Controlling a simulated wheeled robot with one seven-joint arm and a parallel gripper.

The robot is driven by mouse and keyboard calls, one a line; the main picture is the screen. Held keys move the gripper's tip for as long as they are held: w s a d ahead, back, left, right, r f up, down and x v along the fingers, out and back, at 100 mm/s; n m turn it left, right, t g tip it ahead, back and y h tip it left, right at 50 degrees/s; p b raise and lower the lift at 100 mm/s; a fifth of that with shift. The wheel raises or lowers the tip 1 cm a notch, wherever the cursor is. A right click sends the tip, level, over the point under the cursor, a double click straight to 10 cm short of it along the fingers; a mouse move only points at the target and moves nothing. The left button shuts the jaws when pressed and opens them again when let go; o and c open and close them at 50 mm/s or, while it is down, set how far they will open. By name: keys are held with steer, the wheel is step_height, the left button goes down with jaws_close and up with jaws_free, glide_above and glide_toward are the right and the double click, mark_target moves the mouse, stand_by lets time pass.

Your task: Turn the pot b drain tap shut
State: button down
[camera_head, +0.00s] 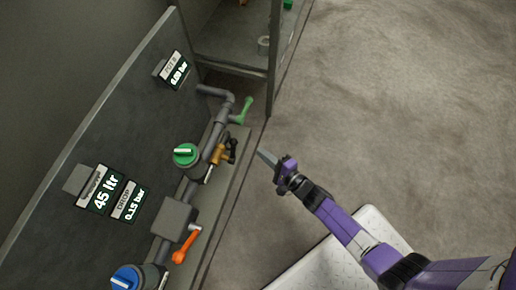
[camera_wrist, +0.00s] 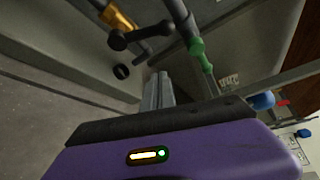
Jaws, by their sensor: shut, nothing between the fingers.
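A small brass-yellow tap (camera_head: 218,154) with a black handle (camera_head: 232,150) sits on the pipework below the green-knobbed pot (camera_head: 187,156). No label on it is readable, so I cannot confirm it is the pot b drain tap. The wrist view shows its yellow body (camera_wrist: 117,17) and black handle (camera_wrist: 145,34) at the upper left, beyond my fingertips. My gripper (camera_head: 264,157) is shut and empty, to the right of the black handle with a visible gap. Its closed fingers (camera_wrist: 157,88) point towards the pipework in the wrist view.
A green lever (camera_head: 244,109) stands on the pipe above the yellow tap. An orange lever (camera_head: 187,244) and a blue-knobbed pot (camera_head: 135,278) are lower left. Readout signs (camera_head: 103,190) hang on the dark panel (camera_head: 75,150). A metal frame post (camera_head: 274,60) stands behind. Open floor (camera_head: 400,100) lies right.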

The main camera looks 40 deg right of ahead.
mark_target(233, 151)
steer(key=w+a+b, duration=0.4)
steer(key=w+b, duration=0.1)
steer(key=w, duration=0.1)
steer(key=shift+w+a, duration=0.25)
steer(key=shift+w, duration=0.15)
stand_by(0.4)
